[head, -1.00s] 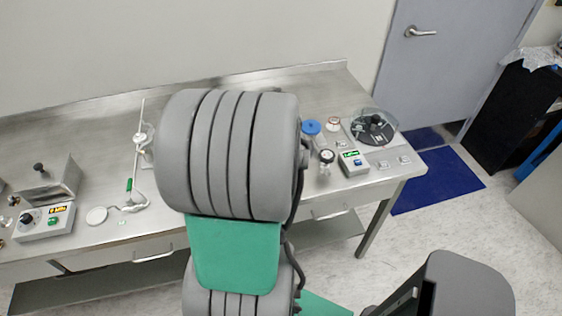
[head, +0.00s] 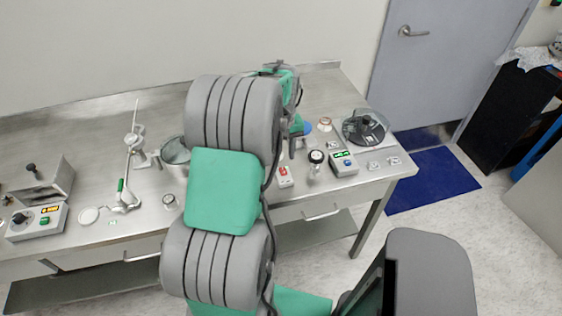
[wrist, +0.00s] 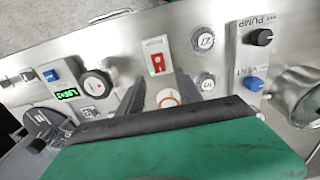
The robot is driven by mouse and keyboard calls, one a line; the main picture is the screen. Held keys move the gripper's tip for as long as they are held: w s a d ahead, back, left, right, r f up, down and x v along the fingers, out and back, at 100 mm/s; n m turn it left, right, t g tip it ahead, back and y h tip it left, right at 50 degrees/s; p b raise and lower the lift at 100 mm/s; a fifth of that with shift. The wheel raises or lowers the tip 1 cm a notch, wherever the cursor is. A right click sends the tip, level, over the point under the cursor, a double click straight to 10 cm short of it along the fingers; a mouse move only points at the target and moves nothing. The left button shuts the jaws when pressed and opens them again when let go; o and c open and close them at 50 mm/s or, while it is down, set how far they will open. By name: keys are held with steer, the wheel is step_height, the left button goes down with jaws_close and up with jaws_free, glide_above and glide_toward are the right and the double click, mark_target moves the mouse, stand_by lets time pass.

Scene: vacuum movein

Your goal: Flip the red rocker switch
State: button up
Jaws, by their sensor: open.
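The red rocker switch (wrist: 157,63) sits on a small white plate (wrist: 153,46) on the steel bench top in the wrist view. The switch also shows in the head view (head: 283,171), just right of my arm. My gripper (wrist: 161,78) is open and empty, with its two dark fingers apart. In the wrist view the switch appears just beyond the fingertips and between their lines. The height of the fingertips above it is hard to judge. In the head view my arm hides most of the gripper.
In the wrist view, a panel with a PUMP knob (wrist: 259,37) and a blue VENT knob (wrist: 253,84) is at right. A dial gauge (wrist: 96,84) and a green display (wrist: 67,94) are at left. A round orange-ringed item (wrist: 168,97) lies between the fingers.

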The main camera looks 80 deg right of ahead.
mark_target(282, 168)
step_height(282, 168, down, 5)
steer(key=shift+r+p, duration=0.1)
steer(key=shift+p, duration=0.2)
steer(key=shift+w, duration=0.1)
steer(key=shift+c, duration=0.3)
jaws_close()
